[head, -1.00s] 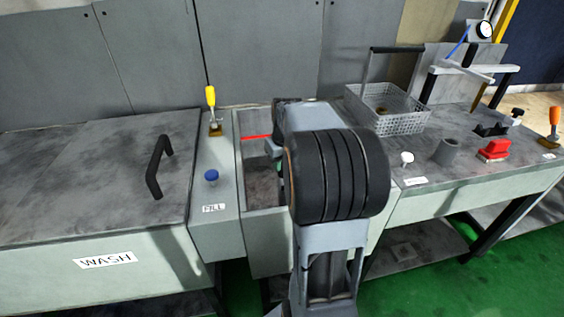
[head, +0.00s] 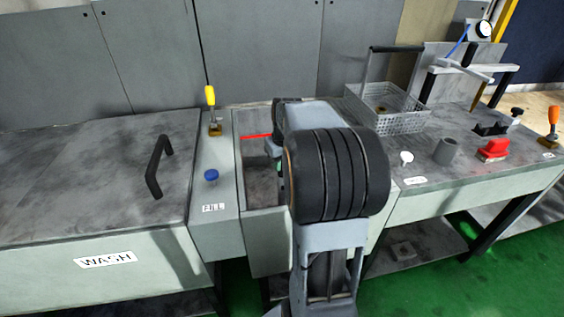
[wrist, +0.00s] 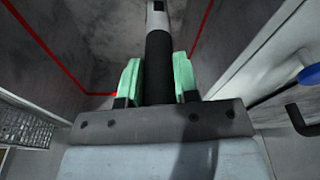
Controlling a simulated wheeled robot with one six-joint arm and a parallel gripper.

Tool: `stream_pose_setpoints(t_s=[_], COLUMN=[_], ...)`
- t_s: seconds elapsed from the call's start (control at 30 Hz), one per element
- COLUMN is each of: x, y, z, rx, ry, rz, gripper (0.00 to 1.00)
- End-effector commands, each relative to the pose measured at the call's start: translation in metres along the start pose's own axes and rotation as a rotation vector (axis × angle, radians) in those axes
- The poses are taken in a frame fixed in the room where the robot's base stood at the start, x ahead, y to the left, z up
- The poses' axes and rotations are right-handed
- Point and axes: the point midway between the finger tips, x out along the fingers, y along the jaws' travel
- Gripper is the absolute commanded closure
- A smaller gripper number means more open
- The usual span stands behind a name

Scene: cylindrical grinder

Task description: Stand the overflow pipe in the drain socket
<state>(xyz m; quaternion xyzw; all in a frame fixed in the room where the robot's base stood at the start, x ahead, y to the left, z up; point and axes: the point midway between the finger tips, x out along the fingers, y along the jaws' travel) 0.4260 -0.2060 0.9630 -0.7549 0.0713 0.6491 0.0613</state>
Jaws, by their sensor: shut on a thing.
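In the wrist view, my gripper (wrist: 157,76) has its two green pads closed on the dark sleeve of the overflow pipe (wrist: 157,50). Beyond the sleeve the pipe is pale grey, and it runs out of the top of the picture. The pipe is over the open basin (head: 262,188), which has a red line along its inner walls. In the head view my arm covers the pipe and most of the gripper. I cannot make out the drain socket in either view, nor whether the pipe's end touches anything.
Left of the basin are the FILL panel with a blue knob (head: 211,175) and a yellow-handled valve (head: 211,110), then the WASH lid with a black handle (head: 157,166). On the right bench stand a wire basket (head: 400,122), a grey cup (head: 446,151) and a red block (head: 493,150).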

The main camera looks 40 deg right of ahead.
Motion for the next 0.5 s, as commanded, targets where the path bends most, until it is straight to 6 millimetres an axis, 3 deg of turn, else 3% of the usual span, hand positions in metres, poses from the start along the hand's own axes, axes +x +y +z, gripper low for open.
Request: stream_pose_setpoints(t_s=[0.5], x=[0.0037], y=[0.0000], z=[0.0004], rx=[0.000], ry=[0.001], rz=[0.000], gripper=[1.00])
